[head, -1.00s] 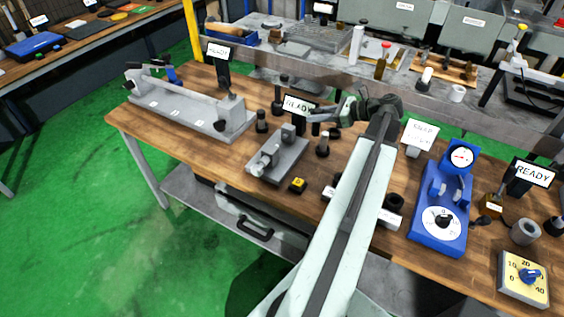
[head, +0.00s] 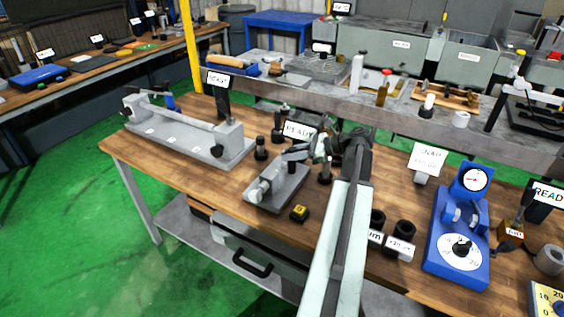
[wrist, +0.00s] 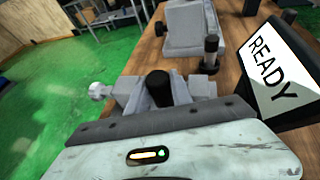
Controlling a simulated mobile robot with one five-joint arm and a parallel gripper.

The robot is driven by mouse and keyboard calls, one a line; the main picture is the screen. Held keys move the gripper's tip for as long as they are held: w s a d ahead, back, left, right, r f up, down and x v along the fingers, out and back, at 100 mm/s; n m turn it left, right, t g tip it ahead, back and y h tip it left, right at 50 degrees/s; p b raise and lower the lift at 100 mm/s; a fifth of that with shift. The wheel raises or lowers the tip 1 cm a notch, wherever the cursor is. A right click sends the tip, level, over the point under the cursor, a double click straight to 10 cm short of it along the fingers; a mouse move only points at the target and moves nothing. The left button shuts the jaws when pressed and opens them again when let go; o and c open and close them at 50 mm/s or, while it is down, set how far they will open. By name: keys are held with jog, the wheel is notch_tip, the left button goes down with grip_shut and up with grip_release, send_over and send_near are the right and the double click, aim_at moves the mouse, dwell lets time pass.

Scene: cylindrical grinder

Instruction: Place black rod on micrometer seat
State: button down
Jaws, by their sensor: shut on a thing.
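The black rod (wrist: 158,88) shows as a dark round end in the wrist view, just beyond the gripper body. My gripper (head: 291,154) is shut on it. The rod cannot be made out clearly in the head view. The micrometer seat (head: 277,190) is a grey block fixture on the wooden bench, left of my arm. My gripper is over its back end, close above it. In the wrist view a pale knob (wrist: 98,92) and grey blocks lie beyond the gripper. Whether the rod touches the seat cannot be told.
A READY sign (head: 299,131) stands close behind the gripper. A dark-capped post (head: 325,170) is just right of the seat, and a black post (head: 261,149) is behind left. A yellow-black block (head: 299,213) lies in front. A long grey fixture (head: 185,130) stands left.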

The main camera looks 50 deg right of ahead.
jog(key=w+f+b, duration=0.1)
jog(key=w, duration=0.1)
jog(key=w+a+f+b, duration=0.1)
jog(key=f+b, duration=0.1)
jog(key=shift+w, duration=0.4)
jog(key=shift+r, duration=0.2)
jog(key=shift+f, duration=0.2)
jog(key=c, duration=1.4)
grip_release()
jog(key=shift+r, duration=0.25)
jog(key=p+v, duration=0.5)
jog(key=v, duration=0.7)
jog(key=shift+f, duration=0.15)
